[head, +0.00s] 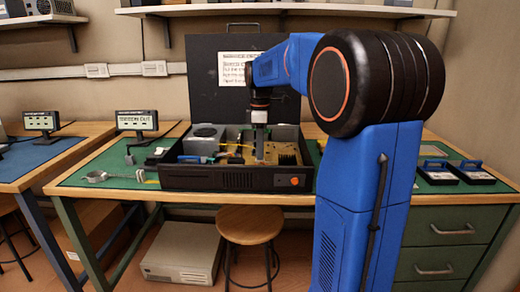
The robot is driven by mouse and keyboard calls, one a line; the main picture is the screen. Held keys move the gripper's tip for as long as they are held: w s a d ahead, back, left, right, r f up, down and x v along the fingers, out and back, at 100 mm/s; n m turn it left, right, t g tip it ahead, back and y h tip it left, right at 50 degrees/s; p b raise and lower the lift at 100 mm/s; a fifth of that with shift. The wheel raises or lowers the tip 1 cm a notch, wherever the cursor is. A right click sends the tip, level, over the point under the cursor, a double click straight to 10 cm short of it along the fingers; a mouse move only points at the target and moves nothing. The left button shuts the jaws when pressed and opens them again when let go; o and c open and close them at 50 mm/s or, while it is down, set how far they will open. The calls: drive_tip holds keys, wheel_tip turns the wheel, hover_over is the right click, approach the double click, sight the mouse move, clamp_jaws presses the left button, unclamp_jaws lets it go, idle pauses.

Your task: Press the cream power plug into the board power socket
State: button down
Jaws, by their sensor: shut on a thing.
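An open dark computer case (235,180) lies on the green-topped workbench, its lid raised at the back. A tan board (283,151) sits in the right part of the case. My gripper (259,158) points straight down over the board's left part, its tip low inside the case. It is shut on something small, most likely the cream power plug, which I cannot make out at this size. Yellow leads (234,158) run near the gripper from the left side of the case. The board power socket is hidden or too small to tell, so I cannot see whether plug and socket touch.
A grey power supply box (203,138) fills the case's back left. The case's front wall and raised lid (207,75) border the gripper. A stool (249,225) stands in front.

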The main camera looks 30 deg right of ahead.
drive_tip(key=shift+f, duration=0.4)
idle(0.3)
drive_tip(key=c, duration=1.8)
unclamp_jaws()
drive_tip(key=shift+o, duration=0.4)
drive_tip(key=shift+o, duration=1.3)
drive_tip(key=shift+r, duration=0.7)
drive_tip(key=shift+r, duration=2.9)
drive_tip(key=shift+c, duration=0.5)
